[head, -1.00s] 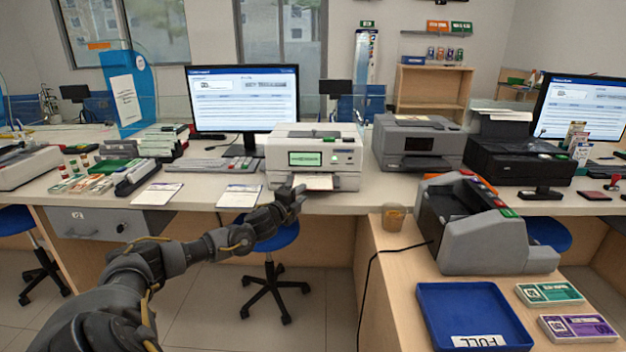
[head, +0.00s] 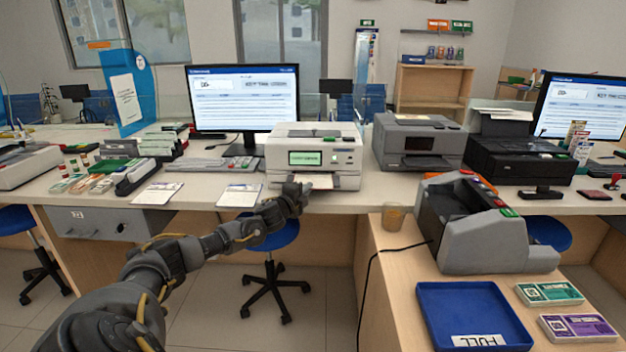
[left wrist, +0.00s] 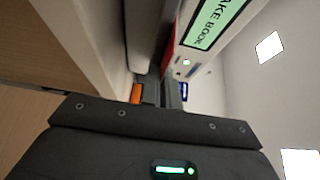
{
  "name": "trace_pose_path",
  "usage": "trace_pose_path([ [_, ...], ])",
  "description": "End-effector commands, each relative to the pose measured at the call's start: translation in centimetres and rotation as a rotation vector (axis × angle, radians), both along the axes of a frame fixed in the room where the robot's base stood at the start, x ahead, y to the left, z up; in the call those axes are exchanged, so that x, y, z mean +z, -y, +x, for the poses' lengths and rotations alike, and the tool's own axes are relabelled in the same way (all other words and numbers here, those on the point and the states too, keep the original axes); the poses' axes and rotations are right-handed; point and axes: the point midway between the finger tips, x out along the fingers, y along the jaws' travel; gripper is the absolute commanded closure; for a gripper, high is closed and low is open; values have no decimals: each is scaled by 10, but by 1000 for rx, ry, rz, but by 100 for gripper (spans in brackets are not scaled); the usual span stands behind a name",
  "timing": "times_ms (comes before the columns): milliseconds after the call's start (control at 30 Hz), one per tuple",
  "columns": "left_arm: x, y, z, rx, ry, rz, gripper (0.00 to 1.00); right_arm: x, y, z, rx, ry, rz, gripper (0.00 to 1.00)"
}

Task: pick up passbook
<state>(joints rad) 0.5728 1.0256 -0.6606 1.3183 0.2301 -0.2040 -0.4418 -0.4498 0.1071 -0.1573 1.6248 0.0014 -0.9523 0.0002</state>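The passbook (head: 322,182) shows as a pale sheet at the front slot of the white passbook printer (head: 340,160). My left gripper (head: 300,190) is at the left part of that slot and covers part of the passbook. Whether it touches or grips the passbook cannot be told. In the left wrist view, the gripper fingers (left wrist: 160,92) point toward the printer, whose green screen (left wrist: 212,22) reads "TAKE BOOK". The passbook cannot be made out there, and the gap between the fingers is unclear. My right gripper is not in view.
Two printed sheets (head: 240,195) lie left of the printer, near the counter's front edge. A grey printer (head: 418,142) stands to its right. A cup (head: 393,217), a counting machine (head: 480,225) and a blue tray (head: 470,305) occupy the side desk. A blue stool (head: 275,235) is below.

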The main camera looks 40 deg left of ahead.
Motion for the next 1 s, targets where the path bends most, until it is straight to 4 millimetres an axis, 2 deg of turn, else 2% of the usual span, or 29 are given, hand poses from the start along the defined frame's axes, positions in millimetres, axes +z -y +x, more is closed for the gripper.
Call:
trace_pose_path([
  [333, 6, 0, -1, 1, 0, 1, 100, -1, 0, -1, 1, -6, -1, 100],
  [467, 5, 8, -11, -1, -1, 2, 100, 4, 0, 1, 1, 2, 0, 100],
  [667, 4, 29, -35, -3, -3, 1, 100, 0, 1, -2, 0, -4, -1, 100],
  [1000, 4, 74, -87, -3, -3, -1, 100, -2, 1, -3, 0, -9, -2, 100],
])
